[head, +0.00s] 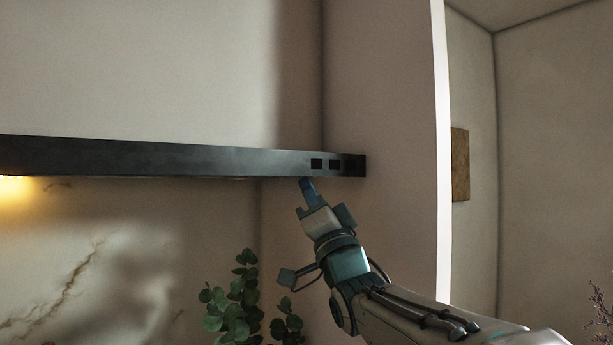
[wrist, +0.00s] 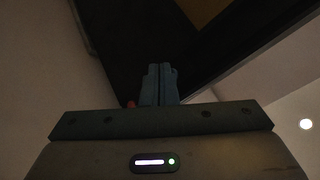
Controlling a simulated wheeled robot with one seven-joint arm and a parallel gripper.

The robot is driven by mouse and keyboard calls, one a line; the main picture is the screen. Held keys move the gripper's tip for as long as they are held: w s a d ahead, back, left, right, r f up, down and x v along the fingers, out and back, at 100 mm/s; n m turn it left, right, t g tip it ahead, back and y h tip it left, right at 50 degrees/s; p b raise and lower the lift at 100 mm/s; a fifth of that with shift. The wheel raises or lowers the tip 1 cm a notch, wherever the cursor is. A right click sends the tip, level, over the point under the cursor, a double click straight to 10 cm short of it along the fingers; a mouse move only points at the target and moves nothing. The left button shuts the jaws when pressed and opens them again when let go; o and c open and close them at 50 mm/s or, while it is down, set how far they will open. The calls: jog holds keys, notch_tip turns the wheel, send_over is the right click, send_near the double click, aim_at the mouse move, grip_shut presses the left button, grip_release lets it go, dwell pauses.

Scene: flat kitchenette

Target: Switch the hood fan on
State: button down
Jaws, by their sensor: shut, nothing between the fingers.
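The hood (head: 190,160) is a long, thin dark slab along the wall, ending at the right side wall. In the wrist view my gripper (wrist: 159,70) points up at the dark underside of the hood (wrist: 130,40). Whether the fingertips touch the hood, I cannot tell. The buttons cannot be made out in the wrist view.
A warm light (head: 12,178) glows under the hood's left end. A leafy green plant (head: 238,305) stands below, left of my arm. The side wall (head: 385,120) is close on the right. The space in front of the hood's left part is clear.

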jog(key=shift+r, duration=0.15)
dwell(0.3)
jog(key=shift+f+b, duration=0.6)
jog(key=shift+b, duration=0.3)
jog(key=shift+f, duration=0.1)
notch_tip(320, 180, down, 6)
jog(key=b, duration=0.7)
dwell(0.9)
